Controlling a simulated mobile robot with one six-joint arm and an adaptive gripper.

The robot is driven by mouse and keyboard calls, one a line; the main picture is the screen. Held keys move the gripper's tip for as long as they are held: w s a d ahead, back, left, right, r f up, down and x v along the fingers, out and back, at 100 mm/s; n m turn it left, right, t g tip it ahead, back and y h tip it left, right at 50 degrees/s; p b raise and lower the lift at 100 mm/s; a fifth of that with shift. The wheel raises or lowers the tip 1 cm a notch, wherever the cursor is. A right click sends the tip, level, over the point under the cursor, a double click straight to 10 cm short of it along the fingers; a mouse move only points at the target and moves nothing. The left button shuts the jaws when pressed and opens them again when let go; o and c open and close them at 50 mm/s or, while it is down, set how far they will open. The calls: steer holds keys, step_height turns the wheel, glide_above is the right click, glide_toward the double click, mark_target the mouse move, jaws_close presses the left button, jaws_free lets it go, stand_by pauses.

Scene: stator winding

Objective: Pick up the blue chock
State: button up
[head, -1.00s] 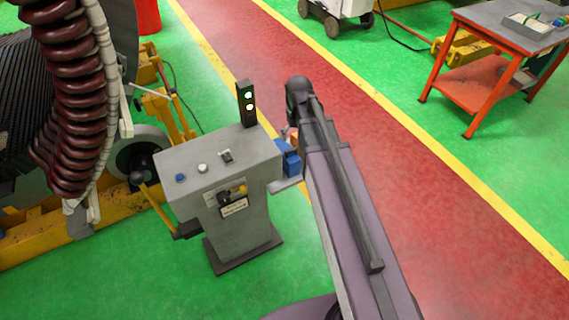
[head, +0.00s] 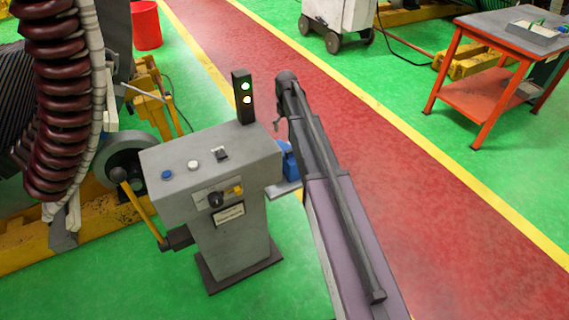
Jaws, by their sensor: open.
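The blue chock (head: 289,163) sits on a small grey side shelf (head: 283,190) at the right of the grey control console. My arm hides part of the chock's right side. My gripper (head: 278,124) is at the far end of my arm, near the chock and a little above it in the picture. Only a small curved finger part shows beside the arm; the rest is hidden behind it. The gripper is open, and the chock rests apart from the visible finger.
The grey console (head: 212,170) with a signal light (head: 243,97) stands just left of the arm. The stator with dark red coils (head: 60,100) is at far left. A red-orange table (head: 490,95), a wheeled cart (head: 338,22) and a red bucket (head: 146,26) stand farther off. The red walkway is clear.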

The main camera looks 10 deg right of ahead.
mark_target(286, 152)
steer(key=shift+f, duration=0.1)
stand_by(0.3)
step_height(286, 152, down, 8)
steer(key=b, duration=0.8)
steer(key=shift+f, duration=0.25)
steer(key=shift+b, duration=0.3)
steer(key=shift+s+a+f+b, duration=0.1)
steer(key=shift+s+f+b, duration=0.05)
steer(key=shift+f+b, duration=2.45)
steer(key=c, duration=1)
steer(key=shift+r+p, duration=0.25)
steer(key=shift+p, duration=0.05)
step_height(286, 152, up, 10)
steer(key=p, duration=0.9)
steer(key=shift+f, duration=0.2)
